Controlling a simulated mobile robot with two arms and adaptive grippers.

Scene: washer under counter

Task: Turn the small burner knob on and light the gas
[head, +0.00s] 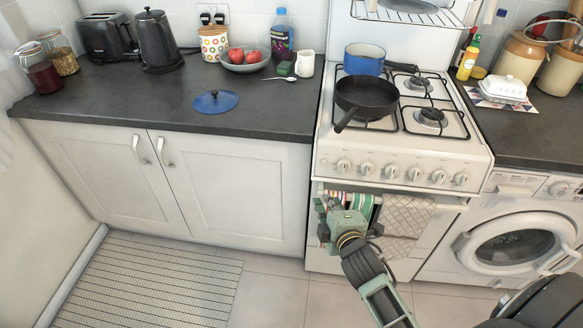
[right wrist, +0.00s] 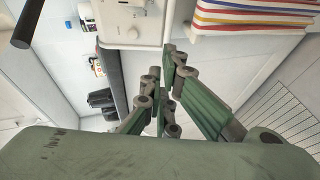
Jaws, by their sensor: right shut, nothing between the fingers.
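The white gas stove (head: 330,150) has a row of several knobs on its front panel, including the leftmost knob (head: 343,166) and the rightmost knob (head: 460,179). Which one serves the small burner cannot be told. My right gripper (head: 321,206) is shut and empty, below the left end of the knob row and in front of the oven door, apart from the knobs. In the right wrist view its fingers (right wrist: 167,62) are together, with a knob (right wrist: 133,33) on the white panel beyond them. No flame shows. My left gripper is out of view.
A striped towel (head: 362,205) and a pale towel (head: 405,222) hang on the oven door, close to my right gripper.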

